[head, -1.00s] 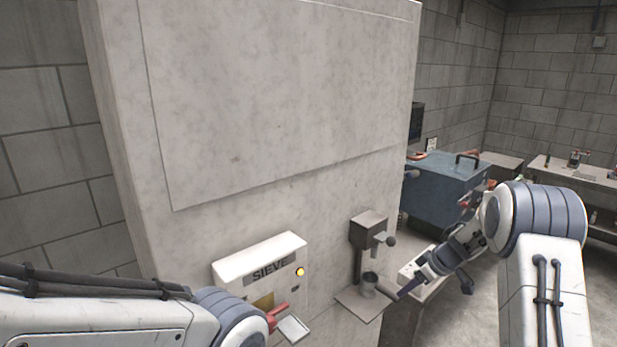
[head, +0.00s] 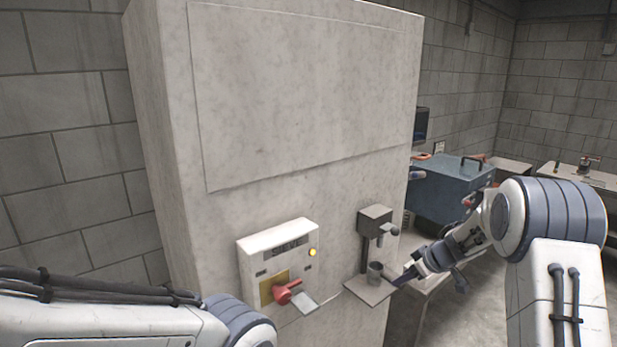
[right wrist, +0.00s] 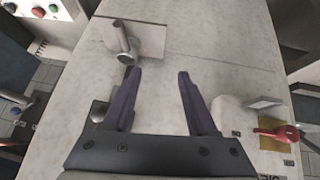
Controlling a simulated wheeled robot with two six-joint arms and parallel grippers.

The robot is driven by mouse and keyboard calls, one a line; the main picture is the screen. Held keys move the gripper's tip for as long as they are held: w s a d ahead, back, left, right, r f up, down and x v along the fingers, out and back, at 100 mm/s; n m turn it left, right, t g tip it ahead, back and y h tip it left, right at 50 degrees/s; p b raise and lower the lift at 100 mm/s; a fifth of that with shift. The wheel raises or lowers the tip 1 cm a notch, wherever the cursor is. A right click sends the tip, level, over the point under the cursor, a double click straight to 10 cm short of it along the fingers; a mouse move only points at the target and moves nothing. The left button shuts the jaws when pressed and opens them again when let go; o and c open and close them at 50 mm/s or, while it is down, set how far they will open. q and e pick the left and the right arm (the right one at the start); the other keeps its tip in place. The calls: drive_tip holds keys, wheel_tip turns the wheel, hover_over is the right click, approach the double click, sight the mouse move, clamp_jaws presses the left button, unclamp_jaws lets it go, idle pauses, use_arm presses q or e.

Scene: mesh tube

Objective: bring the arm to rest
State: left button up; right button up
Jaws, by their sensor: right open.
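My right gripper (head: 428,279) is open and empty, just right of the small shelf under the dispenser. In the right wrist view its two purple fingers (right wrist: 160,73) are spread apart with nothing between them. A grey metal cup (head: 375,272) stands on the shelf (head: 362,291) under the dispenser (head: 375,221), apart from the fingers; in the right wrist view the cup (right wrist: 124,45) is beyond the left fingertip. My left arm enters at the lower left of the head view; its gripper is out of view.
A white SIEVE box (head: 278,243) with a red lever (head: 287,291) and a lit yellow lamp is on the pale column (head: 290,100). A blue-grey chest (head: 455,187) stands behind my right arm. A bench (head: 600,182) is far right. Some floor shows at right.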

drive_tip(key=s+a+r+m+t+h, duration=0.1)
drive_tip(key=s+a+r+t+h, duration=0.15)
drive_tip(key=a+r, duration=0.9)
drive_tip(key=s+a+f+g, duration=0.2)
drive_tip(key=s+a+g, duration=0.1)
drive_tip(key=s, duration=1)
drive_tip(key=s+a+f+g+b, duration=0.1)
drive_tip(key=s+a+f+g, duration=0.1)
drive_tip(key=s, duration=1.1)
drive_tip(key=s+a+f+g, duration=0.2)
drive_tip(key=s+a+g, duration=0.2)
drive_tip(key=s, duration=0.9)
drive_tip(key=shift+s+a+f+n, duration=0.2)
drive_tip(key=shift+s+f+n, duration=0.1)
drive_tip(key=shift+s+f, duration=0.1)
